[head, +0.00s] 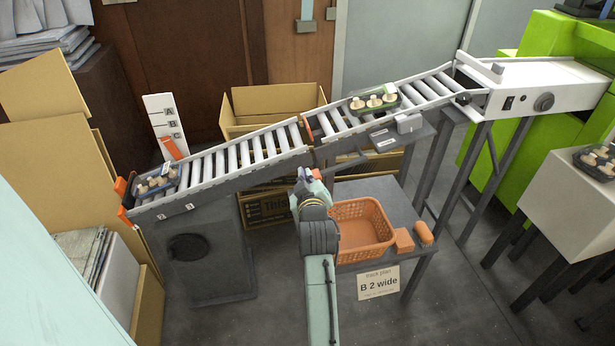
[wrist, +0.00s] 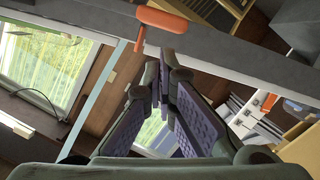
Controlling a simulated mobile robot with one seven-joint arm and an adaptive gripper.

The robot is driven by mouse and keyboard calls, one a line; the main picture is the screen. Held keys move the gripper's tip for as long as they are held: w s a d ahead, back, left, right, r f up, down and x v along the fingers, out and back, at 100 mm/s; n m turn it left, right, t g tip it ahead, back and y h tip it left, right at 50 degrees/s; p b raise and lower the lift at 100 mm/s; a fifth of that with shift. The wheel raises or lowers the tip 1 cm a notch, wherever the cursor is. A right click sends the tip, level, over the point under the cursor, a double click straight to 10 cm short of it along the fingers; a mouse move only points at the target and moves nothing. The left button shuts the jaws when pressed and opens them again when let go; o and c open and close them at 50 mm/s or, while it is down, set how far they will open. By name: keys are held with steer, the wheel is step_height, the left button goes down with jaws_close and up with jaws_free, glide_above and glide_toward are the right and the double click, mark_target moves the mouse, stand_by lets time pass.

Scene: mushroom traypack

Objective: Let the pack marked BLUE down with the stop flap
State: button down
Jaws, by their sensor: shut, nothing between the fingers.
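A pack of pale mushrooms (head: 374,101) sits on the upper roller section (head: 432,90), with a small green mark on it. Another pack (head: 156,182) sits at the low left end of the lower roller section (head: 231,155). I cannot read BLUE on either one. An orange-red flap (head: 309,127) shows at the gap between the sections. My gripper (head: 306,176) is below that gap, in front of the rollers. In the wrist view my gripper (wrist: 160,78) has its fingers together and empty; an orange T-shaped handle (wrist: 160,20) is just beyond the tips, apart from them.
An orange basket (head: 362,229) stands on a grey table beside my arm, with orange blocks (head: 404,240) at its right. A white A-B-C board (head: 163,125) stands behind the lower rollers. Another pack (head: 597,162) rests on a white box at far right.

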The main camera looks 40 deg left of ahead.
steer(key=f+b+v, duration=0.1)
steer(key=v, duration=0.6)
steer(key=shift+d+r, duration=0.25)
steer(key=shift+d, duration=0.1)
